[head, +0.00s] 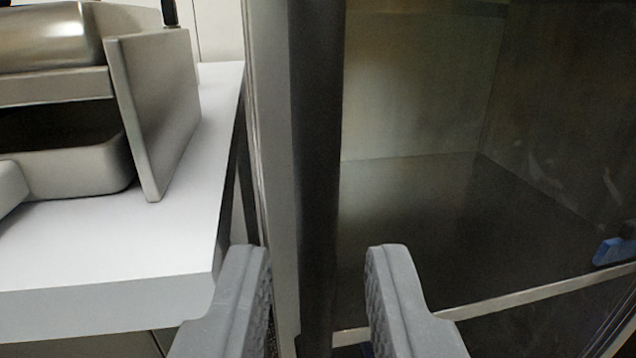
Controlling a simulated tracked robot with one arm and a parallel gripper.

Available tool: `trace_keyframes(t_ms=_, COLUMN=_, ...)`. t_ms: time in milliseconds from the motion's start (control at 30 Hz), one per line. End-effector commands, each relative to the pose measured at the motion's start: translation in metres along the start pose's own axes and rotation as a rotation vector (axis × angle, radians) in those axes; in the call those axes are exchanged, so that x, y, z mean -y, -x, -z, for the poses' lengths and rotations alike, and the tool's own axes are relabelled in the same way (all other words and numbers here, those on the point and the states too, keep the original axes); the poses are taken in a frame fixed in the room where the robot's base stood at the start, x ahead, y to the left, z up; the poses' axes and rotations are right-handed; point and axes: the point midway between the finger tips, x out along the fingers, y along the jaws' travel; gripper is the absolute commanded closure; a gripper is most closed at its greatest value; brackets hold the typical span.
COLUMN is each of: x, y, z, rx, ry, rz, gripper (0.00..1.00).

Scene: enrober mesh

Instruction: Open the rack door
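The rack (420,215) fills the right half of the head view, with a dark shelf floor and greyish inner walls. A dark vertical bar (316,130) runs down its left edge; I cannot tell whether it is the door's handle or its frame. I cannot tell if the door is shut or ajar. My gripper (318,265) is at the bottom middle, open, with its two grey fingers apart. The bar passes between the fingers in the picture. Neither finger clearly touches it, and the depth between them is hard to tell.
A white table (110,245) stands at the left, close to the rack's side. On it is a metal machine (165,110) with an upright side plate and a tray-like part (80,165). A small blue object (612,250) shows at the right edge.

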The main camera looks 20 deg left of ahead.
Motion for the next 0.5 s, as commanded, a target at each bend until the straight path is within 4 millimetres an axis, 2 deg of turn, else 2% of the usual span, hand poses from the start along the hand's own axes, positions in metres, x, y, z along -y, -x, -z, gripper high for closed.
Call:
trace_keyframes(t_ms=200, x=0.001, y=-0.021, z=-0.001, rx=0.0, ry=0.0, rz=0.001, gripper=0.75)
trace_keyframes(t_ms=500, x=0.001, y=-0.031, z=-0.002, rx=0.003, ry=-0.001, rz=0.001, gripper=0.75)
